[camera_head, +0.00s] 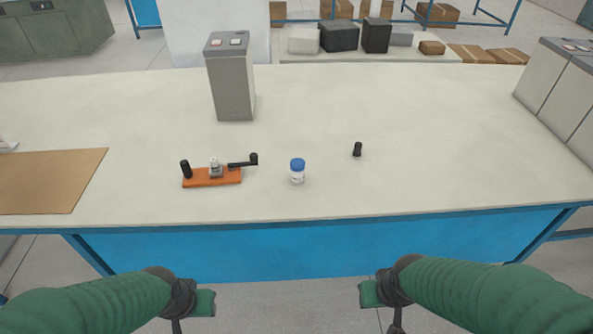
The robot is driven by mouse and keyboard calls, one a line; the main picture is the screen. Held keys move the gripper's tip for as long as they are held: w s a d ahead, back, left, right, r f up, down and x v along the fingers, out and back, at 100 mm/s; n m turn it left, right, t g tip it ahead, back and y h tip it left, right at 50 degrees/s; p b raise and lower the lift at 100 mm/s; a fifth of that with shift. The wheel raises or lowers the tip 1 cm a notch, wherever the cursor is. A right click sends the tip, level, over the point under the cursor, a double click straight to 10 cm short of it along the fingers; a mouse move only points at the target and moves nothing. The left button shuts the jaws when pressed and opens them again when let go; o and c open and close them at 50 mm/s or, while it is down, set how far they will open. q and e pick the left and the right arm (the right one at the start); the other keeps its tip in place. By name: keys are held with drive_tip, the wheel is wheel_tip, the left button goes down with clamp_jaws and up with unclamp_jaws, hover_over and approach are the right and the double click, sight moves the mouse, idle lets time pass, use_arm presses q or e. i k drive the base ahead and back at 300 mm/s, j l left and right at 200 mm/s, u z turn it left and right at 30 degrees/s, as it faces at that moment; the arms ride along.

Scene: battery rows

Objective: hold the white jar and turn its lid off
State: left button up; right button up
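The white jar (297,179) stands upright on the table near its front edge, right of the picture's middle line of tools. Its blue lid (298,164) sits on top of it. My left gripper (190,308) and my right gripper (384,305) are both low in the picture, in front of the table and apart from the jar. Only dark wrist parts and green pieces of them show; their fingertips cannot be made out.
An orange base with a black crank (212,177) stands left of the jar. A small black knob-like piece (357,149) stands to its right. A grey box (230,78) is behind. A brown mat (50,182) lies at left. The table's blue front edge (330,220) faces me.

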sight(296, 177)
drive_tip(key=i+l+u, duration=0.1)
drive_tip(key=l+u, duration=0.6)
drive_tip(key=i+l+u, duration=0.1)
drive_tip(key=l+u, duration=0.25)
drive_tip(key=i+l, duration=0.1)
drive_tip(key=l, duration=0.3)
drive_tip(key=i+l, duration=0.1)
drive_tip(key=l, duration=0.35)
drive_tip(key=i+l+u, duration=0.1)
drive_tip(key=l, duration=0.3)
drive_tip(key=i+l, duration=0.1)
drive_tip(key=l, duration=0.3)
